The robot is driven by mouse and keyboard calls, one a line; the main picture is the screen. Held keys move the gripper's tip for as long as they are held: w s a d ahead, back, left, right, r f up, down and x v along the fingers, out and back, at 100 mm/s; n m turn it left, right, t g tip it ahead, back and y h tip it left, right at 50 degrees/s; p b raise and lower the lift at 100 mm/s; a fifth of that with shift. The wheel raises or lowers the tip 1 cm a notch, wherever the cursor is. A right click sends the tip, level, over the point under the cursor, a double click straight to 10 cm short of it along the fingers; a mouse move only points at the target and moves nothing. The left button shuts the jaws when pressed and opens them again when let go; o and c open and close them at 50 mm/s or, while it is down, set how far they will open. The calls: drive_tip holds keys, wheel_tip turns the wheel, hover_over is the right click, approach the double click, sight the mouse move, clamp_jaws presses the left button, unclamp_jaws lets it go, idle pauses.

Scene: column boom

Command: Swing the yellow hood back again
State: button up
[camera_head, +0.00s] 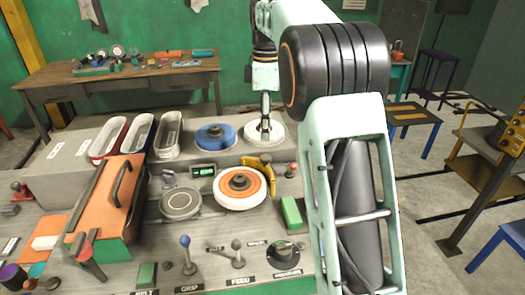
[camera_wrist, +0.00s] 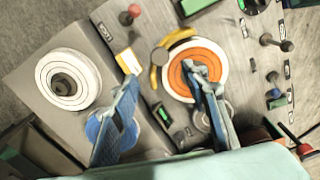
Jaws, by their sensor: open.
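The yellow hood (camera_head: 259,164) sits at the back edge of the orange and white wheel (camera_head: 225,198). In the wrist view the hood (camera_wrist: 174,39) is a narrow curved piece along one side of the wheel (camera_wrist: 217,53). My gripper (camera_head: 265,126) points down over the white ringed disc (camera_head: 278,134) behind the wheel. I cannot tell the exact height of the fingertips above the bench.
A blue disc (camera_head: 215,135) stands left of the white disc. Long trays (camera_head: 140,133) and an orange lidded box (camera_head: 100,205) are at the left. Levers (camera_head: 238,258), a green block (camera_head: 291,212) and a red knob (camera_head: 291,170) stand nearby. My arm covers the right side.

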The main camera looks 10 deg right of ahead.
sight(266, 157)
wheel_tip(266, 157, down, 9)
drive_tip(key=shift+f, duration=0.1)
drive_tip(key=shift+c, duration=0.4)
clamp_jaws()
